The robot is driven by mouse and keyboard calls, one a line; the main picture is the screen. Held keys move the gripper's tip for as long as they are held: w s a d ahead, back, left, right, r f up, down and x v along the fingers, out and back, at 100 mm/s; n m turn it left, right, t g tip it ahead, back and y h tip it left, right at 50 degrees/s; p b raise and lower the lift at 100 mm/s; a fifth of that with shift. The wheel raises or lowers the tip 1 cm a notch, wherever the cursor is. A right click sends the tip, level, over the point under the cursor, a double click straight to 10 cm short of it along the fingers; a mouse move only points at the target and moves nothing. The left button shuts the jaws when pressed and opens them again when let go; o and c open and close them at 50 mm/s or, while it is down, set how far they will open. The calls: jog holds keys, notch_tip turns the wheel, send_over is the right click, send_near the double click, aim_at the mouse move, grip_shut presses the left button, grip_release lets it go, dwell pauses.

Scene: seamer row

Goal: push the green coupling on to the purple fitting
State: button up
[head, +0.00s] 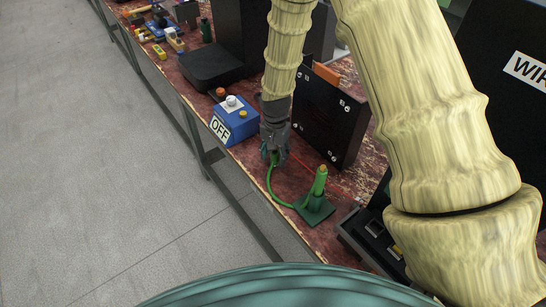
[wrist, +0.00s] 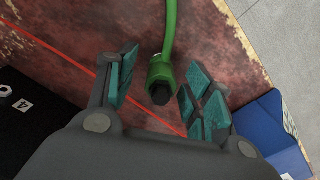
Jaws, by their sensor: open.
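The green coupling (wrist: 161,72) has a dark open end and a green hose. In the wrist view it sits between the teal-padded fingers of my gripper (wrist: 160,88), with gaps visible on both sides. In the head view my gripper (head: 274,158) hangs low over the bench beside the black panel, and only a little green of the coupling shows at its fingertips. The green hose (head: 275,191) curves from there to a dark green stand. I cannot make out a purple fitting in either view.
The dark green stand (head: 315,211) carries an upright green post (head: 319,182). A black panel (head: 325,115) with small white labels stands right of my gripper. A blue box (head: 236,123) marked OFF is to its left, near the bench's front edge.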

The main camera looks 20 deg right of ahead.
aim_at(275, 152)
jog(key=shift+f, duration=0.1)
dwell(0.3)
jog(key=c, duration=1)
jog(key=shift+r, duration=0.4)
notch_tip(275, 152, up, 3)
jog(key=shift+f+b, duration=0.1)
jog(key=shift+b, duration=0.55)
jog(key=s+a+b, duration=0.1)
jog(key=s+a, duration=0.2)
jog(key=s, duration=0.1)
jog(key=s+a+r, duration=0.1)
jog(key=s+a, duration=0.3)
jog(key=s+a+b, duration=0.1)
jog(key=s+a, duration=0.2)
jog(key=s, duration=0.1)
jog(key=shift+a+r+b, duration=0.2)
jog(key=shift+a+b, duration=0.1)
